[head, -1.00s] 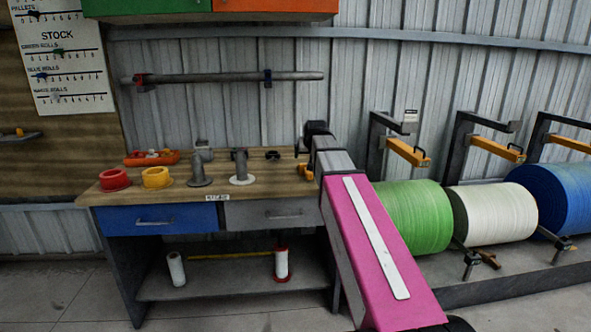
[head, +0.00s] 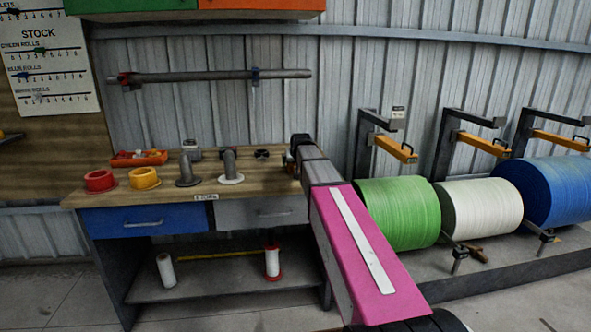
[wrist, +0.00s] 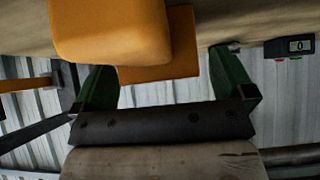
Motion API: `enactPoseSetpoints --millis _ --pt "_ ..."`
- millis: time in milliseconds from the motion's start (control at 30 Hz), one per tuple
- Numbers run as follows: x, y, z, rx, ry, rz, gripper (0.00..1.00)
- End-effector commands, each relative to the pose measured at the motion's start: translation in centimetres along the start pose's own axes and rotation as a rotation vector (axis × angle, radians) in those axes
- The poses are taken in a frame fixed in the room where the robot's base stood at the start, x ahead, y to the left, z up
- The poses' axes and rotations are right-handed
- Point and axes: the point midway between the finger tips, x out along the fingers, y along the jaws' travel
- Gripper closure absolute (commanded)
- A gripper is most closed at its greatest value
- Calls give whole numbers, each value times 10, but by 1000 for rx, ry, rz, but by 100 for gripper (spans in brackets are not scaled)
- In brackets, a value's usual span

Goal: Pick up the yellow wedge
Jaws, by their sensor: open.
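The yellow wedge (wrist: 110,30) fills the top middle of the wrist view, orange-yellow and close to the camera. A darker orange flat part (wrist: 178,52) shows just behind it; I cannot tell whether it belongs to the same piece. My gripper (wrist: 160,65) is open, with a green finger on each side of the orange shape and nothing clearly clamped. In the head view my gripper (head: 289,160) is at the right end of the bench top, largely hidden by my arm. The wedge is hard to make out there.
The wooden bench (head: 110,200) carries a red ring (head: 99,181), a yellow ring (head: 144,178), grey pipe fittings (head: 187,172) and an orange tray (head: 138,158). A small display device (wrist: 290,46) is right of the gripper. Rolls, including a green one (head: 400,213), stand right.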

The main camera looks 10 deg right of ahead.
Motion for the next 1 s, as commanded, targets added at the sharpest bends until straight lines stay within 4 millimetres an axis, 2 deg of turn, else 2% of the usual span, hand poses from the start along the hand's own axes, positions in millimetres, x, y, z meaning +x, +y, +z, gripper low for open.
enactPoseSetpoints --millis 200,267,400,767,1000 --pt "2 0 0 0 1 0 0" --pt "1 0 0 0 1 0 16" --pt "1 0 0 0 1 0 61" --pt "0 0 -2 0 2 0 61" --pt "-14 0 -16 0 3 0 61"
